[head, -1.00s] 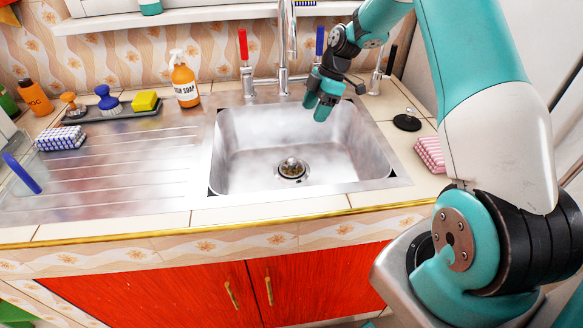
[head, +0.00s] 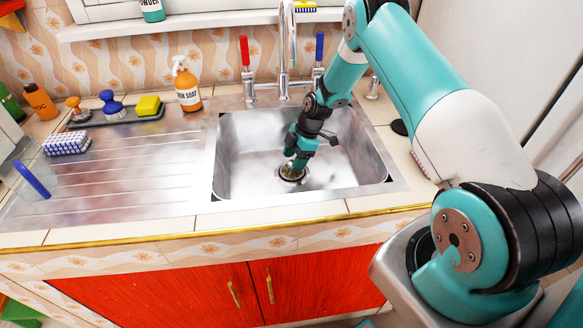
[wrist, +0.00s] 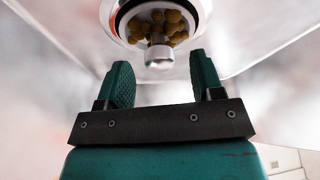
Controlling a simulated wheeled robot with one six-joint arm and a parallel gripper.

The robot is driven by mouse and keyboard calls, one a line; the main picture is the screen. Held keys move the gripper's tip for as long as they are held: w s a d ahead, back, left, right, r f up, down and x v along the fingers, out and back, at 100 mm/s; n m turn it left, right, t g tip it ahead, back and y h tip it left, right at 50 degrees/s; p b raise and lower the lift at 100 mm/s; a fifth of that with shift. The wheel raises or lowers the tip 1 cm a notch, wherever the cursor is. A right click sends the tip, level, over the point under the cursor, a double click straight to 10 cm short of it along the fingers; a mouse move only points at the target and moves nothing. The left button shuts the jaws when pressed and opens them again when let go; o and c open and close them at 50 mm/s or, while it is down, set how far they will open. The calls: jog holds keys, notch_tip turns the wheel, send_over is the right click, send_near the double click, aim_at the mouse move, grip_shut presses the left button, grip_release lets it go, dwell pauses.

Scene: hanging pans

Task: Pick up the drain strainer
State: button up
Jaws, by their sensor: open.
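The drain strainer (wrist: 159,56) sits in the drain at the bottom of the steel sink, with a pale metal knob and several brownish-yellow lumps around it. In the head view the strainer (head: 291,175) is partly covered by my gripper. My gripper (head: 296,163) is down inside the sink, just above the drain. In the wrist view my gripper (wrist: 163,80) is open, its two green fingers apart and empty. The knob shows beyond the fingertips, between them in the picture; I see no contact.
The sink's walls (head: 232,153) surround my gripper. The tap (head: 284,50) rises behind the sink. An orange soap bottle (head: 187,88) and a tray (head: 117,115) with brushes and a yellow sponge stand at the back left.

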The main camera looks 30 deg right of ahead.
jog(key=shift+x, duration=0.9)
jog(key=shift+c, duration=0.4)
jog(key=c, duration=0.9)
jog(key=shift+r, duration=0.1)
